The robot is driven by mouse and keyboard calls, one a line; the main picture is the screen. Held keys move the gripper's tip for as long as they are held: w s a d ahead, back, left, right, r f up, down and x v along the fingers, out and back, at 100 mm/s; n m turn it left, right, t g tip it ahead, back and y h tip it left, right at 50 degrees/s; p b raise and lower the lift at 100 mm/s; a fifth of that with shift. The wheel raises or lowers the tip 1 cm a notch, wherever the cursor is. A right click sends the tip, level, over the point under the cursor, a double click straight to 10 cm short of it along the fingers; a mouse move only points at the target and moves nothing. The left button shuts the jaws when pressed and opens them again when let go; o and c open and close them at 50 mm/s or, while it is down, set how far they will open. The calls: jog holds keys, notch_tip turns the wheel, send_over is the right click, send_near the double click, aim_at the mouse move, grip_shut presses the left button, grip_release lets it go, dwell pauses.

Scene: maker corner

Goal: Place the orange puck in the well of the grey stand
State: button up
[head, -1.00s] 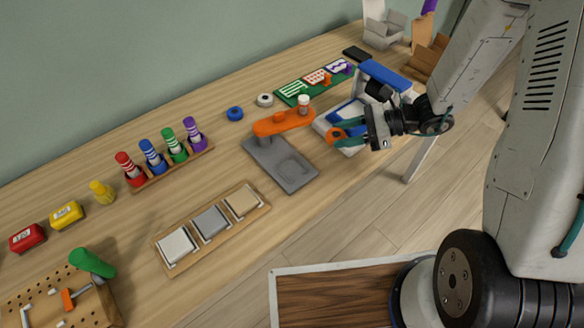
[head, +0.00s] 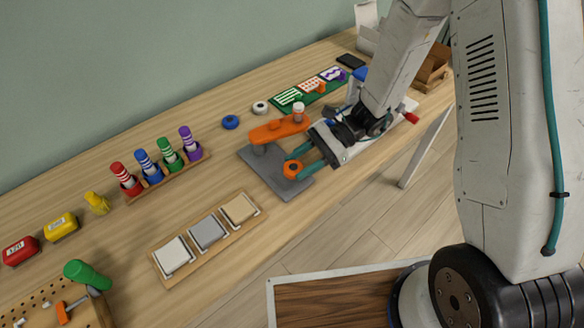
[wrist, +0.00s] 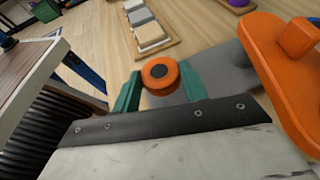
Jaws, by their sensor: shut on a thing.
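The orange puck (head: 292,168), with a dark centre, is between the teal fingertips of my gripper (head: 296,162). My gripper is shut on it, and the puck also shows between the fingers in the wrist view (wrist: 160,73). The grey stand (head: 252,160) lies on the bench under an orange arm (head: 277,129) that carries a small white and orange piece on its right end. The puck appears over the front right part of the stand's base, where the well was seen. The puck and fingers hide the well. I cannot tell whether the puck touches the base.
The orange arm stands close beside my gripper, on the right in the wrist view (wrist: 275,60). A wooden tray with several square tiles (head: 208,233) lies in front left. A blue ring (head: 231,122) and a white ring (head: 260,108) lie behind. Bare bench surrounds the stand's left side.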

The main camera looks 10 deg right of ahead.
aim_at(293, 169)
jog(key=shift+w+a+f, duration=0.1)
jog(key=shift+w+a, duration=0.45)
jog(key=shift+a, duration=0.3)
notch_tip(293, 169, down, 4)
jog(key=shift+w+a+r, duration=0.1)
jog(key=shift+r, duration=0.1)
jog(key=o, duration=1)
jog(key=v, duration=0.7)
jog(key=shift+d+r, duration=0.15)
jog(key=shift+d, duration=0.1)
